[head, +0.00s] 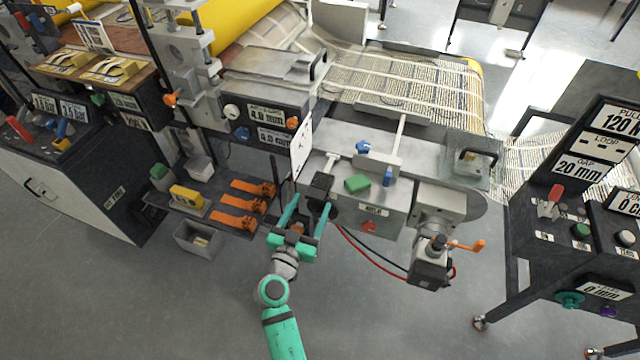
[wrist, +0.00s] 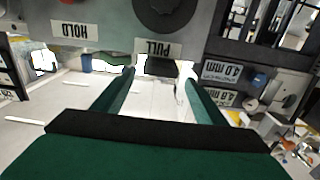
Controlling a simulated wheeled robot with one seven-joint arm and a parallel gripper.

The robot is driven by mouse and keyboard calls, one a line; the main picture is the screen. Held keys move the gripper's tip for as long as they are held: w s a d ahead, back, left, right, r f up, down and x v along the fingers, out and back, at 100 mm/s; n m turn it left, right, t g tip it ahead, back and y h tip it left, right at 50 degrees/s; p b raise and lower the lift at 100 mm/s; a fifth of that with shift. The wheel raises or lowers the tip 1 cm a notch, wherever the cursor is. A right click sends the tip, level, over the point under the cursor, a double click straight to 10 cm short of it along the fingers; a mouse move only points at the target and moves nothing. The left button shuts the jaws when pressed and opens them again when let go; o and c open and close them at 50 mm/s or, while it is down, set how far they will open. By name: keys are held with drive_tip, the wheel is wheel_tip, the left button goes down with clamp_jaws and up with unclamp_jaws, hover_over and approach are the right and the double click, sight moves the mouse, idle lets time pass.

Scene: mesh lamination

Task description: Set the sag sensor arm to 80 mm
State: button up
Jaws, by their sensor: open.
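My gripper (head: 311,201) is open, with its two green fingers reaching up to the front of the grey machine box (head: 395,222) in the head view. A black block (head: 321,186) at the left end of that box is close to the fingertips; I cannot tell if they touch it. A white upright plate (head: 301,150) with small markings stands just behind. No sag sensor arm is labelled in readable text, so I cannot tell its setting. In the wrist view, the open fingers (wrist: 160,76) frame a dark block (wrist: 160,66) under a PULL label (wrist: 158,49).
Readouts of 4.0 mm (head: 266,115) are to the left. Orange-handled tools (head: 238,222) lie on a dark shelf. A control stand (head: 575,215) is at the right.

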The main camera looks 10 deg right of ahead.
sight(318, 189)
drive_tip(key=x, duration=0.9)
